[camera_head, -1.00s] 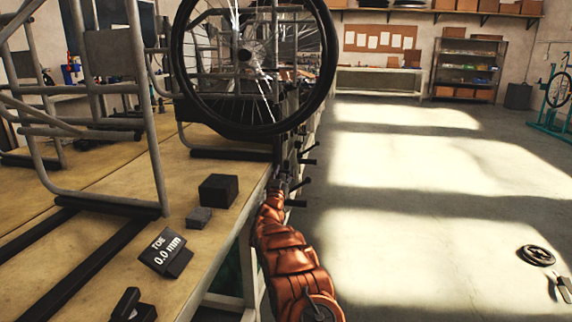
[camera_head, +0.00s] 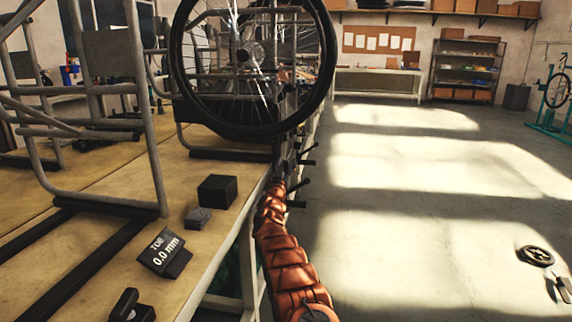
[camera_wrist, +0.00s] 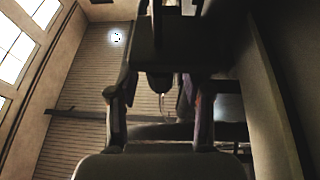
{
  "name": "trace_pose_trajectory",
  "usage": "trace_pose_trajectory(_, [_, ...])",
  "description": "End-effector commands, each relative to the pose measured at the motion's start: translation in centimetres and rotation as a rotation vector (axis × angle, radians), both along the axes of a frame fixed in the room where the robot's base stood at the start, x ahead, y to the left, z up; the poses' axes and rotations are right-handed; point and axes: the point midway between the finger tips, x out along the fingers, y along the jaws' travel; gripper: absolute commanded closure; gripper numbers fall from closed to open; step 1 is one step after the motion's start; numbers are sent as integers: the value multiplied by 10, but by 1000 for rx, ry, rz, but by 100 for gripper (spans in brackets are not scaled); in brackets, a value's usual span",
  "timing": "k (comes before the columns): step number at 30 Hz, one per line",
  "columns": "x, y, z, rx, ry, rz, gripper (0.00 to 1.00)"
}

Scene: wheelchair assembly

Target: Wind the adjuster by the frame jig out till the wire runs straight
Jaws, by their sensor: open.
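In the wrist view my gripper (camera_wrist: 160,94) is open, with one dark finger on each side of a small dark rounded piece, which looks like the adjuster (camera_wrist: 158,82). I cannot tell whether the fingers touch it. A thin pale line, perhaps the wire (camera_wrist: 162,108), runs down from this piece; it is too dim to judge whether it is straight. In the head view my arm reaches along the bench's right edge, and its gripper end is hidden among dark parts below the wheel (camera_head: 327,62). Black levers (camera_head: 297,203) stick out there.
A grey tube frame (camera_head: 158,170) stands on the wooden bench (camera_head: 95,250). Black blocks (camera_head: 217,190) and a small display reading "TOE 0.0 mm" (camera_head: 162,252) sit near the bench edge. The floor to the right is mostly open, with a round black part (camera_head: 535,256) lying on it.

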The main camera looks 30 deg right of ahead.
Motion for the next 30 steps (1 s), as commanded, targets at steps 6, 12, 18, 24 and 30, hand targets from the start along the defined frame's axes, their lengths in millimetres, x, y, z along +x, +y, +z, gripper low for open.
trace_pose_trajectory(6, [3, -3, 0, -1, 1, 2, 50])
trace_pose_trajectory(12, [4, -3, 2, 0, 0, 5, 50])
trace_pose_trajectory(18, [4, -3, 2, 0, 0, 6, 50])
trace_pose_trajectory(24, [4, -3, 2, 0, 0, 5, 61])
trace_pose_trajectory(30, [4, -3, 2, 0, 0, 5, 82])
